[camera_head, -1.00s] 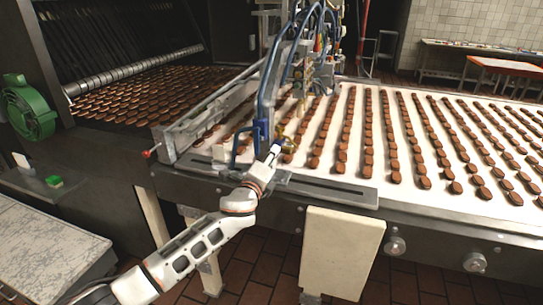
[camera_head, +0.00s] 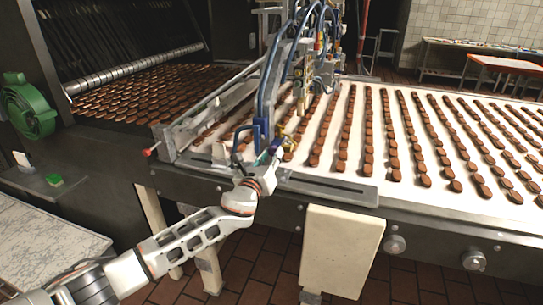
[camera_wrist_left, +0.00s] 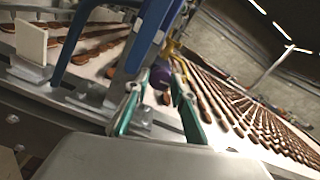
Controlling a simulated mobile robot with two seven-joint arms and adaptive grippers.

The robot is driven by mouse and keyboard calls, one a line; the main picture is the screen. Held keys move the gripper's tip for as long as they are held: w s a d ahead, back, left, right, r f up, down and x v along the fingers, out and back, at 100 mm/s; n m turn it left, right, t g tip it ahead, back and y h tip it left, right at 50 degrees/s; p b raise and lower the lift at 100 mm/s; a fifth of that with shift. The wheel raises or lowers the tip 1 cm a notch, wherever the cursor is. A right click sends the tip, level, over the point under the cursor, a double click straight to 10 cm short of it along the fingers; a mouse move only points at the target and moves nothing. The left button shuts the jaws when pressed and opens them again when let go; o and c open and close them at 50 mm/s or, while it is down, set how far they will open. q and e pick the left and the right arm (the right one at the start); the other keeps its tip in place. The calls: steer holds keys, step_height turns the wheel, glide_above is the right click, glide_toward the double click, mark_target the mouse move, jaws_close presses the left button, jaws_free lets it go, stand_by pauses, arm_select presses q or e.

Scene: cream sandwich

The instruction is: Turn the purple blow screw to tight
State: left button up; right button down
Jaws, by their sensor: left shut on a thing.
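The purple blow screw (camera_wrist_left: 161,75) is a small dark purple knob between the teal-edged fingers of my left gripper in the left wrist view. In the head view the screw (camera_head: 276,143) is a small purple spot at the fingertips, mostly hidden. My left gripper (camera_head: 270,153) is at the near edge of the conveyor, beside a blue bracket; it also shows in the left wrist view (camera_wrist_left: 158,95). It is shut on the screw. How tight the screw is cannot be told. My right gripper is not in view.
A blue metal bracket (camera_wrist_left: 150,35) stands close by the left finger. Rows of brown biscuits (camera_head: 393,140) cover the white belt behind. A grey rail (camera_head: 330,189) runs along the near edge. A green wheel (camera_head: 30,107) is at far left.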

arm_select(q)
steer(key=shift+f+m, duration=0.1)
steer(key=shift+m, duration=0.6)
steer(key=o, duration=0.8)
steer(key=shift+o, duration=0.2)
